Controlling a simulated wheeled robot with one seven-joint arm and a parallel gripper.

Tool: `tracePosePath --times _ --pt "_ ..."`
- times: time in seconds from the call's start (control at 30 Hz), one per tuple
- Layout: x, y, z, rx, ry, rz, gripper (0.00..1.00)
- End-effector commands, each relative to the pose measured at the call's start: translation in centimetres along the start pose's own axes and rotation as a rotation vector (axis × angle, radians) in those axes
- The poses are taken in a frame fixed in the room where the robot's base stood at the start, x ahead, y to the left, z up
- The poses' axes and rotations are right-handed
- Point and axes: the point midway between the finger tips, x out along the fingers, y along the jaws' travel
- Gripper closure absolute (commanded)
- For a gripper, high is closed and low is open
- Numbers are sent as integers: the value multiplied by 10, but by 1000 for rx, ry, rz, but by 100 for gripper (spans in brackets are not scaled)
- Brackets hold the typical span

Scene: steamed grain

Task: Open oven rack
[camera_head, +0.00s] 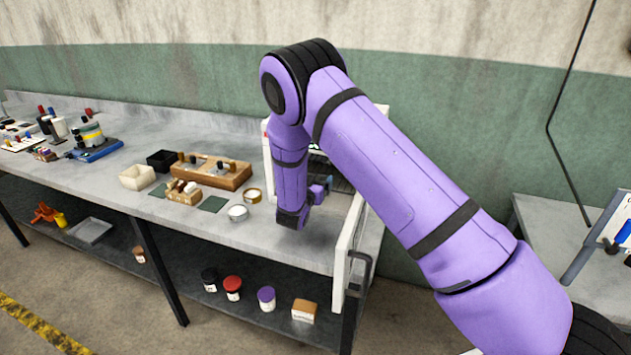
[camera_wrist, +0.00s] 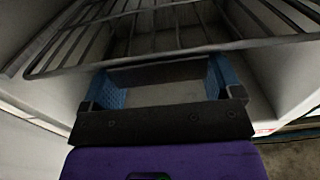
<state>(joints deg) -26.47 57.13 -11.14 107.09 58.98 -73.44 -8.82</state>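The white oven (camera_head: 267,150) stands on the bench, mostly hidden behind my arm. Its door (camera_head: 345,235) is swung open toward the front right, with a dark handle (camera_head: 358,272). The wire oven rack (camera_head: 340,184) shows only in part in the head view. In the wrist view the rack (camera_wrist: 180,45) spans the top of the picture inside the white cavity. My gripper (camera_wrist: 163,72) is open, its two blue fingers wide apart with nothing seen held. The fingertips are close to the rack's front wire; I cannot tell whether they touch it.
A wooden block holder (camera_head: 225,175), a cream box (camera_head: 137,177), a black box (camera_head: 162,160) and small round dishes (camera_head: 238,213) stand on the bench left of the oven. Jars (camera_head: 266,298) stand on the lower shelf. Another table (camera_head: 570,235) is at the right.

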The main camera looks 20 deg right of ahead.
Motion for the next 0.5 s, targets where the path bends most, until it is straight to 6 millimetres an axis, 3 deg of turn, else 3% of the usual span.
tracePosePath --times 0.27,0.5 --pt "-16 -1 0 0 1 -2 58" --pt "-71 -1 0 -2 -1 -4 58"
